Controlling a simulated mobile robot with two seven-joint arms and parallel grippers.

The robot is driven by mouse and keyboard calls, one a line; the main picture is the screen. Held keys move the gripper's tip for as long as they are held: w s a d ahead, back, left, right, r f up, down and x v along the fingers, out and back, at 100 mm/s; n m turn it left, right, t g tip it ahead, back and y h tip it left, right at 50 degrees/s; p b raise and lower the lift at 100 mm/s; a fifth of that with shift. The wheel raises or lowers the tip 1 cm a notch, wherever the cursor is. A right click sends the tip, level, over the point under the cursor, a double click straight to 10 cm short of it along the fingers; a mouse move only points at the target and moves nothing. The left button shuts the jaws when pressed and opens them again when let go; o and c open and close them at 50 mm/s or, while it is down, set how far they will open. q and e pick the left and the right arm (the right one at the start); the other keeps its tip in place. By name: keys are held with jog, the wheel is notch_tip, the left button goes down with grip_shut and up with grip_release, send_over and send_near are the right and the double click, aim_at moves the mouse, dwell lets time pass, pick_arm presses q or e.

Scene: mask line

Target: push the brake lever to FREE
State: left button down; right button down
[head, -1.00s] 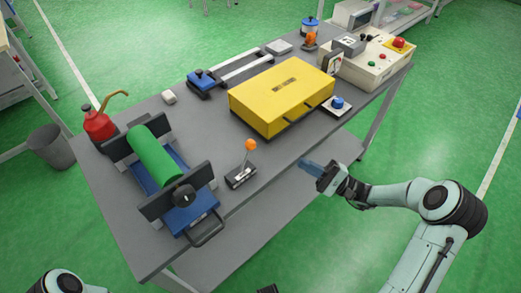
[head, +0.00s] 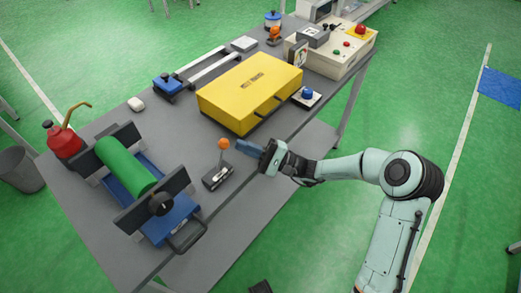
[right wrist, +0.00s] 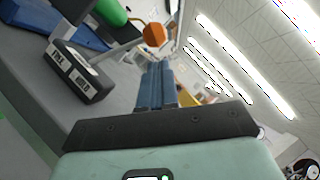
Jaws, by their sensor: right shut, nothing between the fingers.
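The brake lever (head: 222,156) has an orange ball knob on a thin metal rod and rises from a small dark base (head: 217,176) near the table's front edge. In the right wrist view the lever's knob (right wrist: 154,35) is close beyond my fingers, and the base (right wrist: 76,75) carries two white labels, one seeming to read FREE and one HOLD. My right gripper (head: 240,146) is shut and empty, its blue fingers just to the right of the knob. Whether they touch it I cannot tell. In the right wrist view the fingers (right wrist: 157,85) lie together. My left gripper is not in view.
A green roller (head: 125,168) in a blue frame stands left of the lever. A yellow box (head: 250,88) lies behind it on the grey table (head: 160,115). A blue button (head: 307,95) and a control box (head: 340,52) are farther right. A red oil can (head: 62,140) stands far left.

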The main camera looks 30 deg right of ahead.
aim_at(228, 147)
jog(key=shift+s+a+r, duration=0.1)
jog(key=shift+a+r, duration=0.45)
jog(key=shift+a, duration=0.2)
